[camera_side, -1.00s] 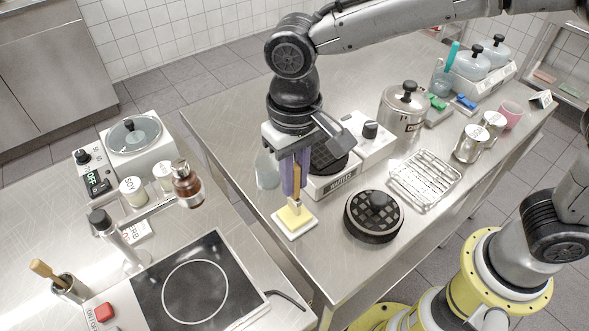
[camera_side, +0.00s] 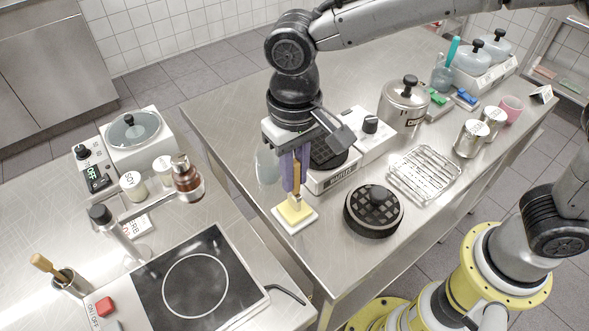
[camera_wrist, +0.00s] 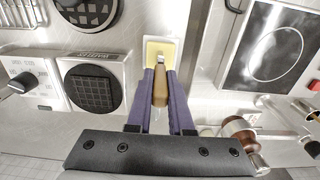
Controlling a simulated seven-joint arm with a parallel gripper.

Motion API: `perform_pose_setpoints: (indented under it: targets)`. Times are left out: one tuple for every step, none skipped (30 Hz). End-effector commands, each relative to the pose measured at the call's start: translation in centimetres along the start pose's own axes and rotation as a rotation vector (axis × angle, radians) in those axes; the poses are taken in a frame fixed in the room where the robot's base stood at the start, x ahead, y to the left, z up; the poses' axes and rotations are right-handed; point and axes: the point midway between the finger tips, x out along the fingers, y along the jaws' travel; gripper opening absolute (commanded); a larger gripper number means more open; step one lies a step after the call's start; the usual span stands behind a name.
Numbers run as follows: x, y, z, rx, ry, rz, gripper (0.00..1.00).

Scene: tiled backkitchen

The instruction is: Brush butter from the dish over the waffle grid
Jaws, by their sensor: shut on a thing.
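My gripper (camera_side: 294,190) points down with its purple fingers shut on a brush (camera_side: 297,178) with a wooden handle. The brush also shows in the wrist view (camera_wrist: 160,90). Its head is over the butter dish (camera_side: 281,223), a small pale dish with yellow butter (camera_wrist: 153,50). The bristles seem to meet the butter, but contact is hard to tell. The waffle grid (camera_side: 322,155) is a dark round plate in a white appliance just behind and right of my gripper, partly hidden by it. In the wrist view the grid (camera_wrist: 94,90) lies left of the dish, bare and uncovered.
A round black grid lid with a knob (camera_side: 374,212) lies right of the dish. Beyond it are a wire rack (camera_side: 424,174), a steel pot (camera_side: 404,105) and metal shakers (camera_side: 471,138). A separate counter with a cooktop (camera_side: 195,285) stands left, across a gap.

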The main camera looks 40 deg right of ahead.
Motion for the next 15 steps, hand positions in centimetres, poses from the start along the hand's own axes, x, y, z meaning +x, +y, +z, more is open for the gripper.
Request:
perform_pose_setpoints:
  targets:
    - [0.08,0.00,0.01,0.000,0.000,0.000,0.00]
    - [0.11,0.00,0.00,0.000,0.000,0.000,0.00]
    - [0.16,0.00,0.00,0.000,0.000,0.000,0.00]
    - [0.19,0.00,0.00,0.000,0.000,0.000,0.00]
    - [0.23,0.00,0.00,0.000,0.000,0.000,0.00]
    - [0.27,0.00,0.00,0.000,0.000,0.000,0.00]
    - [0.30,0.00,0.01,0.000,-0.001,0.000,0.00]
    - [0.33,0.00,0.01,0.000,-0.001,0.000,0.00]
    - [0.38,0.01,0.01,0.000,-0.001,0.001,0.00]
    - [0.41,0.01,0.01,0.000,-0.001,0.001,0.00]
    - [0.44,0.01,0.01,0.000,-0.001,0.001,0.00]
    - [0.48,0.01,0.01,0.000,-0.001,0.001,0.00]
    - [0.52,0.01,0.01,0.000,-0.001,0.001,0.00]
    - [0.55,0.01,0.01,0.000,-0.001,0.001,0.00]
    - [0.59,0.01,0.01,0.000,-0.001,0.001,0.00]
